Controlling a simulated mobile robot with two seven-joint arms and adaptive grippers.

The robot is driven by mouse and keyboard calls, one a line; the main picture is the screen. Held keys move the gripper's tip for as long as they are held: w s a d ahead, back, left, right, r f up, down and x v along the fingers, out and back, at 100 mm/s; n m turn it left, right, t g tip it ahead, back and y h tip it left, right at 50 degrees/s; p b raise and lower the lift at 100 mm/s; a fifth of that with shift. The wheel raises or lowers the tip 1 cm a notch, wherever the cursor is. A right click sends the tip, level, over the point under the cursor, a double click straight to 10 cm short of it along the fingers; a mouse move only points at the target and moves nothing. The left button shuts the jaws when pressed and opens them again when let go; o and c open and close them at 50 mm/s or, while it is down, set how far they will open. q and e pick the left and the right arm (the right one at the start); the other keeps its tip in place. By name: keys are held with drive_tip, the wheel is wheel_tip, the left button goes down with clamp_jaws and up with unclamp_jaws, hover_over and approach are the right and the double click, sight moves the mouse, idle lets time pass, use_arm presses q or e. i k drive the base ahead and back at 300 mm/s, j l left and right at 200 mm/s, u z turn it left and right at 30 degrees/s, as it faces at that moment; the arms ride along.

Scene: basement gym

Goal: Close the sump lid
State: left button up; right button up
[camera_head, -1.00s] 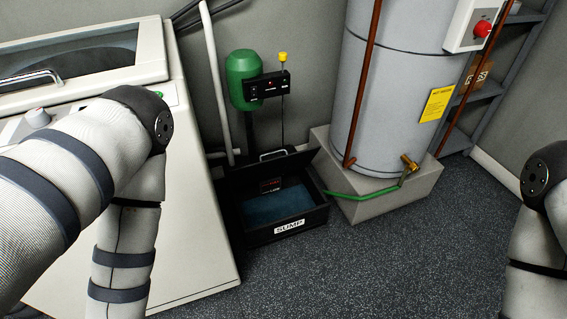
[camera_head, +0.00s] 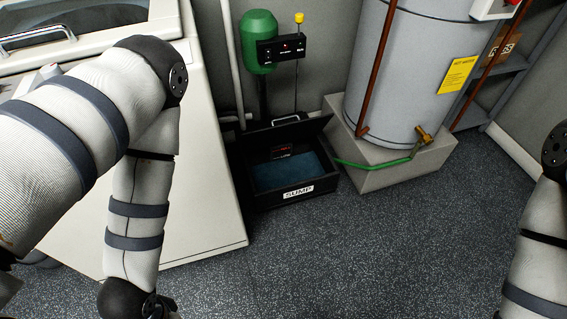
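The sump (camera_head: 312,191) is a black box on the floor with a white SUMP label on its front and blue water inside. Its dark lid (camera_head: 275,136) stands raised at the back, tilted open, with a light handle (camera_head: 287,119) on its top edge. My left arm comes in from the left, its forearm hanging down left of the sump and well apart from it. My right arm is at the right edge. Neither gripper shows; both lie below or outside the frame.
A green tank with a black control box (camera_head: 281,49) stands behind the sump. A grey water heater (camera_head: 405,75) on a concrete plinth (camera_head: 380,178) is to the right, with a green hose (camera_head: 372,164) reaching the sump. A white washer (camera_head: 205,200) is at left. The floor (camera_head: 380,260) in front is clear.

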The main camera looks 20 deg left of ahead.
sight(258, 139)
drive_tip(key=i+l, duration=0.1)
drive_tip(key=i, duration=0.8)
drive_tip(key=i+l, duration=0.15)
drive_tip(key=i, duration=0.75)
